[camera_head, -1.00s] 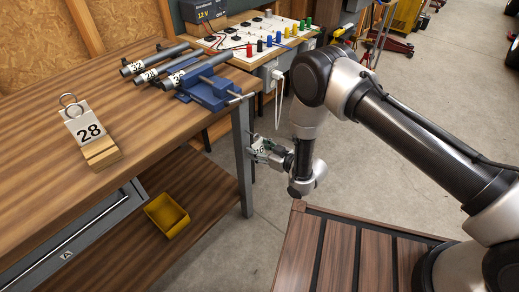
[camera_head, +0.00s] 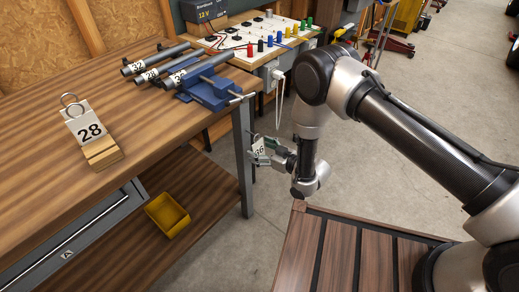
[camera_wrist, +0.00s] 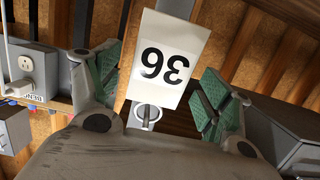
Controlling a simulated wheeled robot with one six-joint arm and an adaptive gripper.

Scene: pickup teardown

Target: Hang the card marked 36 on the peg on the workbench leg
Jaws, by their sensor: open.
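The white card marked 36 (camera_head: 258,148) is at the outer side of the grey workbench leg (camera_head: 243,165), below the tabletop. In the wrist view the card (camera_wrist: 170,55) appears upside down, with its metal ring (camera_wrist: 148,122) nearest my wrist. A short grey piece, seemingly the peg, shows at the ring; its fit through the ring is too small to be sure of. My gripper (camera_head: 269,147) is open just right of the card. In the wrist view its green-padded fingers (camera_wrist: 158,84) stand apart on either side of the card, with gaps.
The workbench (camera_head: 165,165) carries a card marked 28 (camera_head: 86,130) on a wooden stand, a blue vise (camera_head: 213,92) and several tagged grey tubes. A yellow bin (camera_head: 167,214) sits on the lower shelf. Floor right of the leg is clear.

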